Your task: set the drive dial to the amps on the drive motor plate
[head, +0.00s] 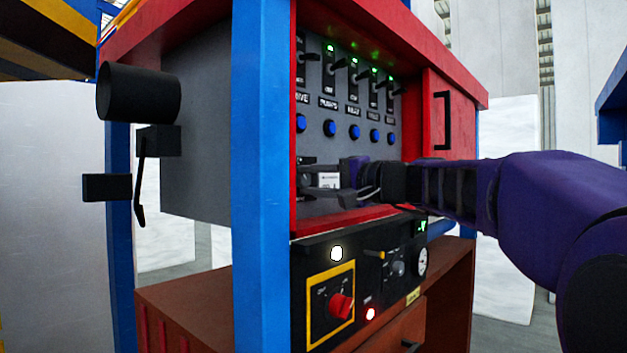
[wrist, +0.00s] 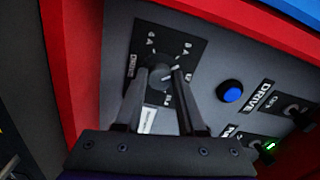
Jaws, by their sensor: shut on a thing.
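The drive dial (wrist: 160,74) is a round grey knob with a light pointer mark on a black plate lettered DRIVE (wrist: 140,45), in the wrist view. My gripper (wrist: 166,80) has its two fingers on either side of the dial and is shut on it. The pointer's exact reading is too small and partly hidden to tell. In the head view my gripper (head: 325,192) reaches into the red-framed panel from the right, and the dial is hidden behind the blue post and the fingers. A white label (wrist: 148,120) shows below the dial; its writing cannot be read. I cannot make out the drive motor plate.
Blue buttons (head: 330,128) and black switches with green lamps (head: 331,48) line the panel above my gripper. A blue post (head: 260,180) stands close at the left. Below are a red rotary switch (head: 340,306) and a gauge (head: 422,261). A red door (head: 452,120) stands at right.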

